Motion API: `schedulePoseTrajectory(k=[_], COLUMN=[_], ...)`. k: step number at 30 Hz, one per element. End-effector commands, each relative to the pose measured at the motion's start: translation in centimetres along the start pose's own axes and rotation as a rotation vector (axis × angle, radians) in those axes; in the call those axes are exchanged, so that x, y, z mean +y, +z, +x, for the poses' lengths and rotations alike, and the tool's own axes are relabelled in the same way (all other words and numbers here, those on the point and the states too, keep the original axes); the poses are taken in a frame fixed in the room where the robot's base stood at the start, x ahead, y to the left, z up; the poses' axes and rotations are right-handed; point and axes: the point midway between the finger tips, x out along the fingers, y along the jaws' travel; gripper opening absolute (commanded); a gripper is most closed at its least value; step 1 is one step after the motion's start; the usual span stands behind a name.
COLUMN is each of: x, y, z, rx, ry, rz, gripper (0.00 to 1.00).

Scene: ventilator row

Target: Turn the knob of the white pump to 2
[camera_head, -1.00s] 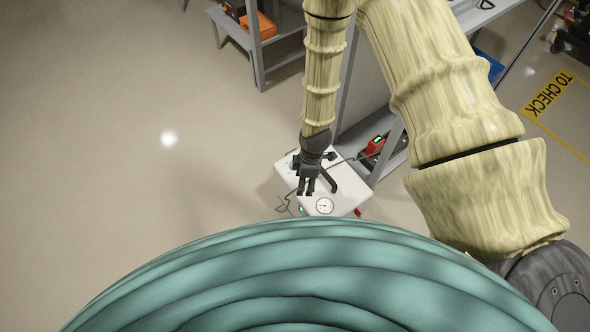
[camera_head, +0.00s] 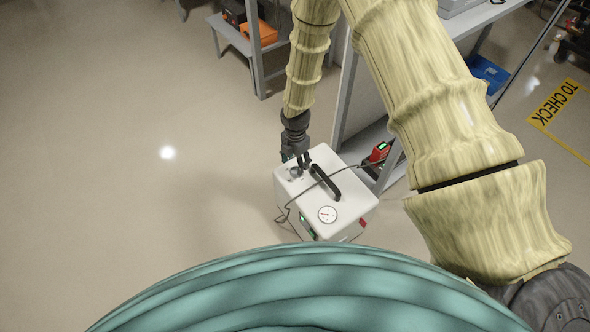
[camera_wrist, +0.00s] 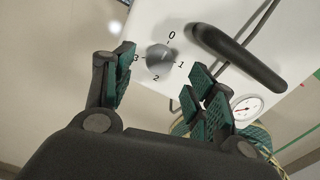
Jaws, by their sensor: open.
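The white pump (camera_head: 345,208) stands on the floor, with a black handle (camera_head: 325,182) and a round gauge (camera_head: 327,214) on its top. Its grey knob (camera_wrist: 160,57) is on the top face, ringed by 0, 1, 2 and 3; the knob also shows in the head view (camera_head: 296,172). I cannot tell which number the knob points at. My gripper (camera_wrist: 161,66) is open, its green-padded fingers on either side of the knob, the left finger near 3 and the right finger near 1. I cannot tell if they touch it. In the head view my gripper (camera_head: 296,159) is over the pump's far left corner.
The handle (camera_wrist: 238,55) rises close to the right finger. A grey cable (camera_head: 300,192) crosses the pump top. A shelf frame (camera_head: 347,95) with a red device (camera_head: 379,152) stands behind on the right. The floor to the left is clear.

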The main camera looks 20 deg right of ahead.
Motion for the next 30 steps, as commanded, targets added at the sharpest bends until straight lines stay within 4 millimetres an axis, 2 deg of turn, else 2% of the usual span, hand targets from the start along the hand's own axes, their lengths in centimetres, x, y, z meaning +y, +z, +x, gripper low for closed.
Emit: schedulePoseTrajectory(k=[3,9,22,23,30], x=[0.0,0.1,0.1,0.1,0.1], y=[0.0,0.0,0.0,0.0,0.0], z=[2.0,4.1,4.8,4.8,4.8], rx=[0.0,0.0,0.0,0.0,0.0], ry=[0.0,0.001,0.001,0.001,0.001], rz=[0.0,0.001,0.001,0.001,0.001], gripper=[0.56,0.56,0.56,0.54,0.11])
